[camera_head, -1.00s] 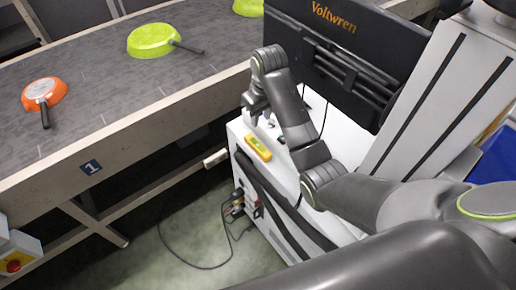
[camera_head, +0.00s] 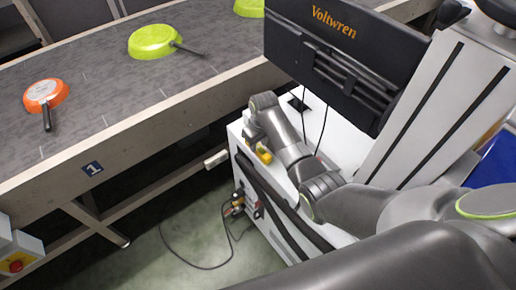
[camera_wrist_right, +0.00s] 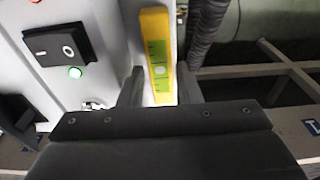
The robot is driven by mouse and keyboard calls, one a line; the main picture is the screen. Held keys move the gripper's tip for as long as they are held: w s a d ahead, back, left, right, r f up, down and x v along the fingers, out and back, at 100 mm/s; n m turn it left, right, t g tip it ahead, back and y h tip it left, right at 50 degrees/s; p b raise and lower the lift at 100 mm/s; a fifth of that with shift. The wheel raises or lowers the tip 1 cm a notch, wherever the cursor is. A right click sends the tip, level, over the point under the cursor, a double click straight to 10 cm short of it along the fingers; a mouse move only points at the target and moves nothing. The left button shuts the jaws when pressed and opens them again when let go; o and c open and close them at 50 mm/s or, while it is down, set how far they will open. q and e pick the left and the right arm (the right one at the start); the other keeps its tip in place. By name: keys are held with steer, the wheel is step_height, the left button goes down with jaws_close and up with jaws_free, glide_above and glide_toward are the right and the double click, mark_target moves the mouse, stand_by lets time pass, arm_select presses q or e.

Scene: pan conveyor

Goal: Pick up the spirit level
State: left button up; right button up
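The spirit level (camera_head: 265,156), yellow with green faces, lies on top of the white cabinet near its edge, partly hidden by my right arm in the head view. In the right wrist view the spirit level (camera_wrist_right: 159,55) runs lengthwise between the two fingers of my right gripper (camera_wrist_right: 161,82). The fingers stand one on each side of it and look open, with slight gaps at the tips. In the head view my right gripper is down at the cabinet top, its fingers mostly hidden. My left gripper is not in view.
A black Voltwren monitor (camera_head: 340,55) stands just behind the arm. The cabinet side (camera_head: 270,205) has cables and plugs. A conveyor (camera_head: 110,110) on the left carries an orange pan (camera_head: 45,94) and a green pan (camera_head: 151,41). The right wrist view shows a switch (camera_wrist_right: 56,48).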

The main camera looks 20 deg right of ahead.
steer(key=shift+w+f, duration=0.1)
steer(key=shift+f, duration=0.8)
steer(key=c, duration=0.7)
steer(key=shift+o, duration=0.2)
steer(key=shift+r, duration=0.1)
